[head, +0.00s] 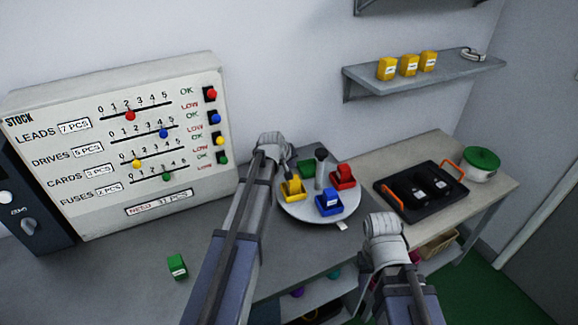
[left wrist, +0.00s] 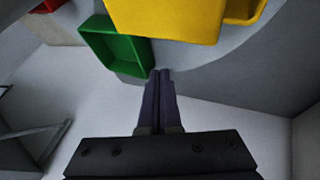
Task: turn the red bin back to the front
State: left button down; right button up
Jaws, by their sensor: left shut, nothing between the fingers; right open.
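A round grey turntable (head: 299,212) stands on the bench with a central post. It carries a red bin (head: 342,177) at the right, a blue bin (head: 329,202) at the front, a yellow bin (head: 292,190) at the left and a green bin (head: 307,169) at the back. My left gripper (left wrist: 160,75) is shut and empty at the turntable's edge, close to the green bin (left wrist: 115,46) and the yellow bin (left wrist: 170,15) in the left wrist view; I cannot tell if it touches. In the head view its fingertips are hard to make out. My right gripper (head: 383,225) is in front of the bench, apart from the turntable; its fingers are hidden.
A black tray (head: 398,207) with orange handles and a green-lidded pot (head: 482,164) are at the right. A stock board (head: 120,145) stands at the left. A green box (head: 177,266) lies near the front. A wall shelf (head: 425,72) holds yellow boxes.

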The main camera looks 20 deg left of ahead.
aim_at(335, 168)
pick_arm(q)
jog(key=shift+w+d, duration=0.3)
jog(key=shift+w, duration=0.3)
jog(key=shift+w+d+m+h, duration=0.35)
jog(key=shift+w+m, duration=0.2)
jog(key=shift+w+d+m+h, duration=0.3)
jog(key=shift+w+m+h, duration=0.05)
jog(key=shift+w+m, duration=0.2)
jog(key=shift+w+d+m+g+h, duration=0.4)
jog(key=shift+w+d+m+h, duration=0.3)
jog(key=shift+m, duration=0.3)
jog(key=shift+w+d+m+g+h, duration=0.25)
jog(key=shift+w+d+m+h, duration=0.1)
jog(key=shift+d+m, duration=0.25)
jog(key=shift+w+d+m+g+h, duration=0.25)
jog(key=shift+w+d+m, duration=0.05)
jog(key=shift+d+m, duration=0.3)
jog(key=shift+w+d+m+g+h, duration=0.25)
jog(key=shift+d+m, duration=0.35)
jog(key=shift+w+d+m+g+h, duration=0.2)
jog(key=shift+d+m+g+h, duration=0.05)
jog(key=shift+d+m, duration=0.35)
jog(key=shift+w+d+m+g+h, duration=0.15)
jog(key=shift+d+m+g+h, duration=0.25)
jog(key=shift+d+m, duration=0.55)
jog(key=shift+d+m+g+h, duration=0.3)
jog(key=shift+d+m+g, duration=0.6)
jog(key=shift+d+m, duration=0.45)
jog(key=shift+s+d, duration=0.2)
jog(key=shift+d, duration=0.6)
